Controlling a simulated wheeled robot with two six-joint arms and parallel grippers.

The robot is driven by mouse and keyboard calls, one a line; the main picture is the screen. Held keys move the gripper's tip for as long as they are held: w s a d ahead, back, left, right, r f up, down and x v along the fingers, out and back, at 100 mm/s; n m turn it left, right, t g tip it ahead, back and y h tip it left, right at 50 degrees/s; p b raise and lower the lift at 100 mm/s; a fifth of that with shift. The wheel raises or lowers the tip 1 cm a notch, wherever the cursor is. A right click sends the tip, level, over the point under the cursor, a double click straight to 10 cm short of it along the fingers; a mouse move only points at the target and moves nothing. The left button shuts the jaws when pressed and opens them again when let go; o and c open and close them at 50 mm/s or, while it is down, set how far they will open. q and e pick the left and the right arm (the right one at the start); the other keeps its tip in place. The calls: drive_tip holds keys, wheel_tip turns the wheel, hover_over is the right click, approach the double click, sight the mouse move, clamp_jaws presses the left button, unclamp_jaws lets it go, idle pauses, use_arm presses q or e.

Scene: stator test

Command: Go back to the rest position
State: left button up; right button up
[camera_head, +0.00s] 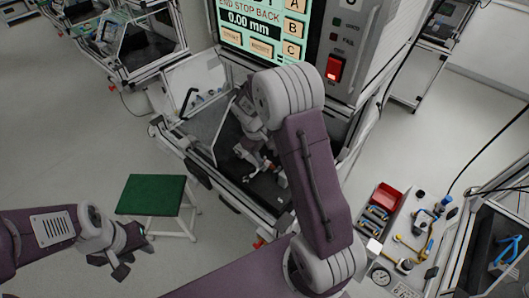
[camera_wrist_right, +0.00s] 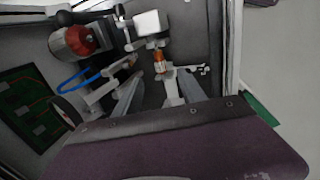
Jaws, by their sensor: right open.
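My right arm reaches down across the middle of the head view into the test station. The right gripper (camera_head: 262,170) is low inside the station, partly covered by the arm. In the right wrist view, the two grey fingers of my right gripper (camera_wrist_right: 158,90) stand apart with nothing held between them. A small part with an orange band (camera_wrist_right: 160,62) lies just beyond the fingertips, on the fixture. My left gripper (camera_head: 122,258) hangs over the floor at the lower left, clear of everything; its finger gap is not clear.
The station's display (camera_head: 252,22) and red switch (camera_head: 334,68) stand above my right arm. A clear panel (camera_head: 207,125) flanks the station's left side. A green-topped stool (camera_head: 152,194) stands near my left gripper. A red bin (camera_head: 386,196) sits at the right. The wrist view shows a green board (camera_wrist_right: 35,105).

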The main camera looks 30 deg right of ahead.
drive_tip(key=s+a+m+y+b, duration=0.1)
drive_tip(key=s+a, duration=0.3)
drive_tip(key=s, duration=0.4)
drive_tip(key=s+a+r+m+y+b, duration=0.1)
drive_tip(key=s+a+m+y, duration=0.1)
drive_tip(key=s, duration=0.7)
drive_tip(key=shift+s+a+r+m, duration=0.15)
drive_tip(key=shift+s+a+m, duration=0.15)
drive_tip(key=shift+a+m, duration=0.7)
drive_tip(key=shift+w+a, duration=0.15)
drive_tip(key=shift+a, duration=0.05)
